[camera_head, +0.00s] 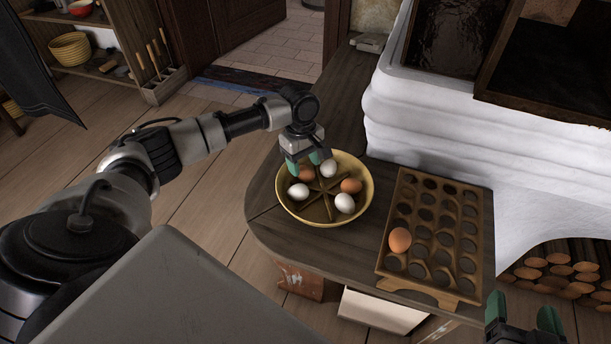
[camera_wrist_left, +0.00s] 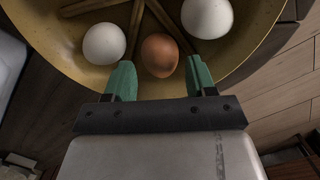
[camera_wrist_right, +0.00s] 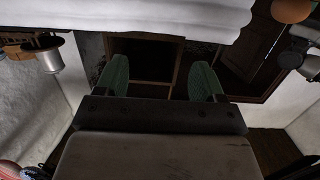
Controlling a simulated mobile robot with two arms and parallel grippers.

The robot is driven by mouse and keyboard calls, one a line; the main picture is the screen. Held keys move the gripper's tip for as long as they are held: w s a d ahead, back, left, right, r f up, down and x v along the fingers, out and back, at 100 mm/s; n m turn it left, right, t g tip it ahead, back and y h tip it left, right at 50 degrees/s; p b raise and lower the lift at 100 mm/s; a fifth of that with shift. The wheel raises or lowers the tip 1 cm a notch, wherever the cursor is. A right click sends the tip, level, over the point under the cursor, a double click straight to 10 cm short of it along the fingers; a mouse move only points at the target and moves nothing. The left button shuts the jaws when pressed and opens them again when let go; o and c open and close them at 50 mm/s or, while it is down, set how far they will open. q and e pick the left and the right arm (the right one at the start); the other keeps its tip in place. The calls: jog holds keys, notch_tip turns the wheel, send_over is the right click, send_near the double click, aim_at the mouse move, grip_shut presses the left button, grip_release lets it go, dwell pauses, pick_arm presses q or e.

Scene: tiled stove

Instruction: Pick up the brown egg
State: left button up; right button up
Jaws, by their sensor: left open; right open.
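A yellow bowl (camera_head: 362,204) with dividers stands on the dark wooden counter and holds brown and white eggs. My left gripper (camera_head: 303,163) is over the bowl's far left part, with its green fingers open. A brown egg (camera_head: 306,174) lies just below and beside these fingers. In the left wrist view this brown egg (camera_wrist_left: 159,55) shows between and just beyond the open fingertips (camera_wrist_left: 158,80), with a white egg on each side. Another brown egg (camera_head: 351,186) lies at the bowl's right. My right gripper (camera_head: 524,318) is open and empty at the lower right, away from the bowl.
A wooden egg tray (camera_head: 462,238) with one brown egg (camera_head: 400,240) stands right of the bowl. The white stove wall (camera_head: 430,130) rises behind. White eggs (camera_head: 299,190) lie close to the left gripper in the bowl. The counter's rounded edge is at the left.

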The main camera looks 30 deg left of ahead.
pick_arm(q)
notch_tip(320, 180, down, 2)
jog(key=shift+d+f+b, duration=0.1)
jog(key=shift+f+b, duration=0.05)
jog(key=shift+b, duration=0.3)
jog(key=shift+s+f, duration=0.15)
jog(key=shift+f, duration=0.05)
pick_arm(e)
jog(key=shift+w+a+r+t+y, duration=0.1)
jog(key=shift+a+r+t+y, duration=0.1)
jog(key=shift+r+t, duration=0.4)
jog(key=shift+w+a+r+t+y, duration=0.1)
jog(key=shift+r+t+y, duration=0.1)
jog(key=shift+r+t, duration=0.45)
jog(key=shift+a+r+t+y, duration=0.2)
jog(key=shift+r+t, duration=0.25)
jog(key=shift+r, duration=0.3)
pick_arm(q)
jog(key=shift+c, duration=0.3)
jog(key=c, duration=0.4)
jog(key=shift+o, duration=0.2)
jog(key=shift+d, duration=0.1)
jog(key=shift+r, duration=0.1)
